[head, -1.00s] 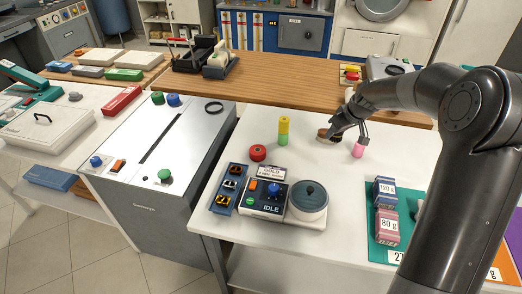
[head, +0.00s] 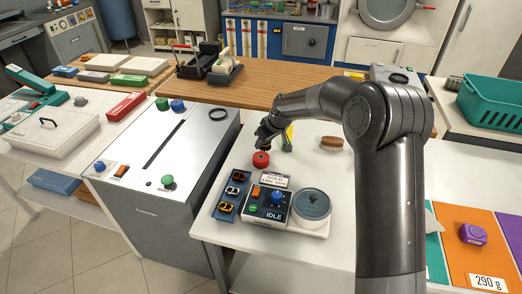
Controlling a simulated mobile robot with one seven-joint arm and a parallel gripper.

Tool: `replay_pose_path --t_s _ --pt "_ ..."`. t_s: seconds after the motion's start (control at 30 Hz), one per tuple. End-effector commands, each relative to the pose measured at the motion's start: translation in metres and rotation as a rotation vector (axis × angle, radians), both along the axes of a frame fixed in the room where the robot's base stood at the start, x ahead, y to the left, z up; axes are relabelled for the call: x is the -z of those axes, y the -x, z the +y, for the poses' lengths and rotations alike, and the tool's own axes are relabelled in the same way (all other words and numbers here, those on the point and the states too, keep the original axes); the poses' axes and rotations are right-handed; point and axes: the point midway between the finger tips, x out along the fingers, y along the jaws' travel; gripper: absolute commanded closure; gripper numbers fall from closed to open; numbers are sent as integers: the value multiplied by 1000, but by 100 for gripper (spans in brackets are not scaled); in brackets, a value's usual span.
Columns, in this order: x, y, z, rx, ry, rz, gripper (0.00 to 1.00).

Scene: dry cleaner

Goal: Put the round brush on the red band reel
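The red band reel (head: 261,160) lies on the white table, behind the control box. A brown brush with a pale lower edge (head: 332,143) rests on the same table, right of the yellow and green stack; I take it for the round brush, though its shape is small and partly unclear. My gripper (head: 264,143) points down just above the reel, apart from the brush. Its fingers are dark and small, so I cannot tell whether they are open, hold something or touch the reel.
The yellow and green stack (head: 287,146) stands close right of my gripper, partly behind my arm. In front are a blue tray of clips (head: 229,195), the IDLE control box (head: 268,207) and a round lidded pot (head: 311,204). Bare table lies around the brown brush.

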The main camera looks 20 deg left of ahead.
Motion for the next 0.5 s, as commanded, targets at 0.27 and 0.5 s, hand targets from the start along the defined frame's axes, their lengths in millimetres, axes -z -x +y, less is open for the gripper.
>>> replay_pose_path --t_s 0.27,0.5 --pt "15 -2 15 3 0 0 80" --pt "47 -1 16 1 0 2 80"
